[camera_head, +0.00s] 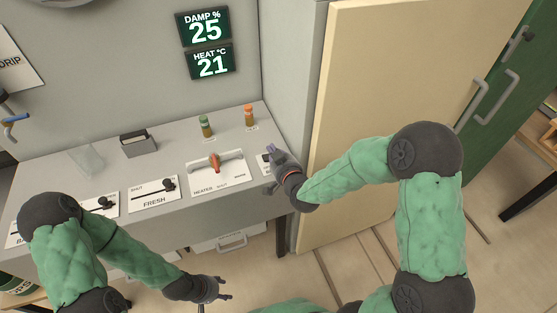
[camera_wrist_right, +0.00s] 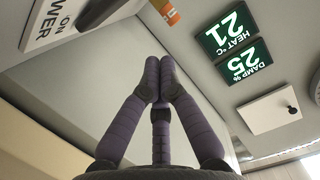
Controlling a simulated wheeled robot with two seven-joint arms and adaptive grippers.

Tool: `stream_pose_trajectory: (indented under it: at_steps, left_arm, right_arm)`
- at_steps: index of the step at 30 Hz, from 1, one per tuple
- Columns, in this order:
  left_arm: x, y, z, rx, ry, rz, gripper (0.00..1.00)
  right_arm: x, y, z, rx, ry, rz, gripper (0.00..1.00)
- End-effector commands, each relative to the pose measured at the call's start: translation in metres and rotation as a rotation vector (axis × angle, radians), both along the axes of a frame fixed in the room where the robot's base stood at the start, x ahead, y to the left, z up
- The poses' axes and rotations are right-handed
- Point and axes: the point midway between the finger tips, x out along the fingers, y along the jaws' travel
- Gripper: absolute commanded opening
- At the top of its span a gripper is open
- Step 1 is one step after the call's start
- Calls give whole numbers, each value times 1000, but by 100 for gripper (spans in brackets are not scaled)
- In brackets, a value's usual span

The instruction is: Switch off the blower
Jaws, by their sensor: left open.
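The blower plate (camera_wrist_right: 60,14) shows upside down at the upper left of the right wrist view, cut by the edge, with "ON" and "OWER" readable. A dark rounded piece (camera_wrist_right: 100,12) beside it may be its lever; its position is unclear. In the head view the blower plate (camera_head: 263,160) is at the console's right end, mostly hidden behind my right gripper (camera_head: 272,152). In the right wrist view my right gripper (camera_wrist_right: 160,66) has its fingertips together, with nothing visible between them. My left gripper (camera_head: 222,288) is open and empty, low in front of the console.
The heater plate (camera_head: 232,178) with a red lever and the fresh plate (camera_head: 150,196) lie left along the console. An orange-capped vial (camera_head: 249,116) and a green-capped vial (camera_head: 206,127) stand behind. A cream door panel (camera_head: 370,75) rises close on the right.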

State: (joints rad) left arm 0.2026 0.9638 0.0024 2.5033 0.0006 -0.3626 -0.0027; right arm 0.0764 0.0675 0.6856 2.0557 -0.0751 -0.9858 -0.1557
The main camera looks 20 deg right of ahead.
Motion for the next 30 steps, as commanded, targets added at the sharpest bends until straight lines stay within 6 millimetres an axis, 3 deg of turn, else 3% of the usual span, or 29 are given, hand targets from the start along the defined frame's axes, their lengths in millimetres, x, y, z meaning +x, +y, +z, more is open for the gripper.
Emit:
stream_pose_trajectory:
  at_steps: [3, 6, 12, 30]
  left_arm:
    - [0, 0, -5, 0, 0, 0, 50]
    - [0, 0, -11, 0, 0, 0, 50]
    - [0, 0, -16, 0, 0, 0, 50]
    - [0, 0, -24, 0, 0, 0, 50]
  right_arm:
    - [21, 2, -7, -1, 0, 1, 0]
    - [18, 5, -25, 0, 4, 2, 0]
    - [17, 8, -41, 0, 1, 0, 0]
    - [17, 11, -50, -52, -4, 0, 0]
